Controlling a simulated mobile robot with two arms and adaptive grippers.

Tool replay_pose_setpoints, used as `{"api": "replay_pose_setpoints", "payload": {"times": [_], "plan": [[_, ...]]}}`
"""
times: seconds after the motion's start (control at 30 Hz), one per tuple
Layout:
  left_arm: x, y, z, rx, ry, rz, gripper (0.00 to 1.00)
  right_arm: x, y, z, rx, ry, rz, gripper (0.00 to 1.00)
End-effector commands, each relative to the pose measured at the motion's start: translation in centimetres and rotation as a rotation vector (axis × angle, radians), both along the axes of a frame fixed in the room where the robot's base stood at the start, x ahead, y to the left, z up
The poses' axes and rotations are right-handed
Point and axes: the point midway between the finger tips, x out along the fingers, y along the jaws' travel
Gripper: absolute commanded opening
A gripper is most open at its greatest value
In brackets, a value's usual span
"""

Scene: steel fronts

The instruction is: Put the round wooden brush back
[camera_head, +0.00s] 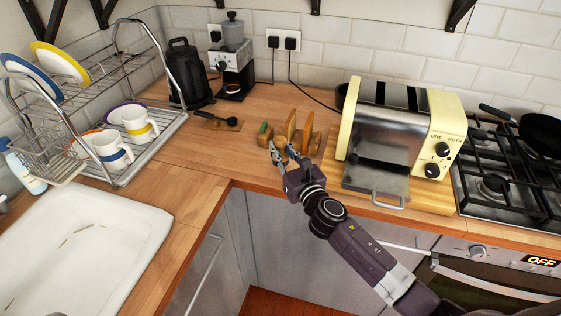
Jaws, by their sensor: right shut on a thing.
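My right gripper (283,149) reaches in from the lower right, over the counter's front part. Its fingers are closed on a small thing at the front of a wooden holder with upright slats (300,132). The held thing is mostly hidden by the fingers and too small to make out clearly; it appears to be the round wooden brush. A small brown piece with a green part (264,130) stands just left of the slats. I cannot tell whether the held thing touches the holder. My left gripper is not in view.
A cream toaster oven (395,130) with its door lowered stands close right of the gripper. A gas hob (490,185) lies beyond it. A dish rack (150,150) and sink (80,245) are left. A dark spoon on a rest (218,121) lies behind. Counter (210,150) left of the gripper is clear.

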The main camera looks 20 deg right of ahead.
Motion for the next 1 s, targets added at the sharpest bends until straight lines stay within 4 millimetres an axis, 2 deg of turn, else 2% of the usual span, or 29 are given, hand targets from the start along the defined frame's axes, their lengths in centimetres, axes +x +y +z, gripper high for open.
{"api": "replay_pose_setpoints", "payload": {"times": [0.03, 0.1, 0.2, 0.67, 0.7, 0.8, 0.83, 1.0], "plan": [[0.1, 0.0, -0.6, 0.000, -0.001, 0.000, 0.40, -0.1, 0.1, -1.3, 0.004, 0.006, -0.001, 0.00], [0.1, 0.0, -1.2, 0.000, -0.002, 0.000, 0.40, -0.1, 0.1, -2.5, 0.005, 0.005, -0.002, 0.00], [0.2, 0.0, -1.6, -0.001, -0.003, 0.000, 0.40, 0.0, 0.0, -3.6, 0.005, 0.004, -0.001, 0.00], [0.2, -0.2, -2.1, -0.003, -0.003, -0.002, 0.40, 0.0, 0.0, -4.4, 0.000, 0.002, 0.000, 0.00], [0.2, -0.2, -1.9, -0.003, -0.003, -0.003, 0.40, 0.0, 0.0, -4.2, 0.000, 0.002, 0.000, 0.21], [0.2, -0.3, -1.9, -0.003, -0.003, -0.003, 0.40, 0.0, 0.0, -4.2, 0.000, 0.003, 0.000, 0.32], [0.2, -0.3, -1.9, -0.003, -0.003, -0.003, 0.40, 0.0, 0.0, -4.2, 0.000, 0.003, 0.000, 0.35], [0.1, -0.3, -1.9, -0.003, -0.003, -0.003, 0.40, 0.0, 0.0, -4.2, 0.001, 0.002, 0.000, 0.35]]}}
